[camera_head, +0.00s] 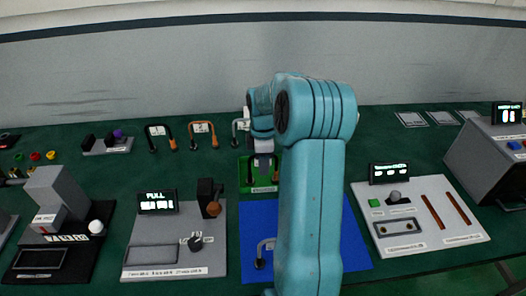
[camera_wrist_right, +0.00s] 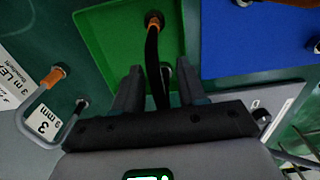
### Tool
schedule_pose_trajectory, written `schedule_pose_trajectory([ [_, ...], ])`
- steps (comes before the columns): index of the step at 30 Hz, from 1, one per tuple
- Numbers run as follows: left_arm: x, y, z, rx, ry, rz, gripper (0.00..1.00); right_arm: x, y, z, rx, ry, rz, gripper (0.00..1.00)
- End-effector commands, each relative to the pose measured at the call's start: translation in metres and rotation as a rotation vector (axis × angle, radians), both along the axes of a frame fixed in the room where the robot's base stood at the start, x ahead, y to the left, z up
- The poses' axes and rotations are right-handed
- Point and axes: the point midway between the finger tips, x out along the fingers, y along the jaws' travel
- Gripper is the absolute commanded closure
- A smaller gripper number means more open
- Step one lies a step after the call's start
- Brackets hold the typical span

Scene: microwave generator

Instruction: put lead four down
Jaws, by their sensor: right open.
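In the right wrist view a black lead (camera_wrist_right: 152,55) with an orange end lies over the green tray (camera_wrist_right: 105,40). No number shows on it, so I cannot tell from a label that it is lead four. My right gripper (camera_wrist_right: 160,85) is open, with one finger on each side of the lead; the fingers look apart from it. In the head view my right gripper (camera_head: 264,168) points down over the green tray (camera_head: 245,172), and my arm hides part of the tray. The lead in the tray is not clear there. My left gripper is not in view.
A blue mat (camera_head: 350,240) lies in front of the tray with a grey lead (camera_head: 262,252) on it. More leads (camera_head: 200,130) stand behind on the green table. A lever panel (camera_head: 150,255) stands left, a slotted panel (camera_head: 420,225) right. A lead labelled 3 (camera_wrist_right: 42,125) is beside the tray.

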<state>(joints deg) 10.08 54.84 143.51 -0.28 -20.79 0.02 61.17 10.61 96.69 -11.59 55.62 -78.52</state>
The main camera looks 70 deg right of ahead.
Motion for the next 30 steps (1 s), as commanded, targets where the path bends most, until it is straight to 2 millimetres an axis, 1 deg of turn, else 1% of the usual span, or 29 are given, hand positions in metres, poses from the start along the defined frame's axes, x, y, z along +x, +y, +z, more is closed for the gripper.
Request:
schedule_pose_trajectory([
  [5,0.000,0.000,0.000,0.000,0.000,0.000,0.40,0.001,-0.001,0.036,-0.008,-0.004,0.000,0.59],
  [9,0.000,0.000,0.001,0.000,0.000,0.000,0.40,0.001,-0.001,0.070,-0.008,-0.004,0.000,0.59],
  [12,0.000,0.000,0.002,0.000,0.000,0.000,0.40,0.001,-0.001,0.090,-0.005,-0.003,0.001,0.59],
  [15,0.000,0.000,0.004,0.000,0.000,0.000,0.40,0.001,-0.001,0.105,-0.004,-0.003,0.001,0.59],
  [18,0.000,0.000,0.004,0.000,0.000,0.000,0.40,0.000,0.000,0.114,-0.003,-0.001,0.001,0.59],
  [21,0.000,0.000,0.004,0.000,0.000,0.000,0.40,0.000,0.000,0.118,-0.002,-0.002,0.000,0.59],
  [30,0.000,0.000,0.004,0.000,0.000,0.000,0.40,0.000,0.000,0.118,-0.002,-0.001,0.000,0.59],
])
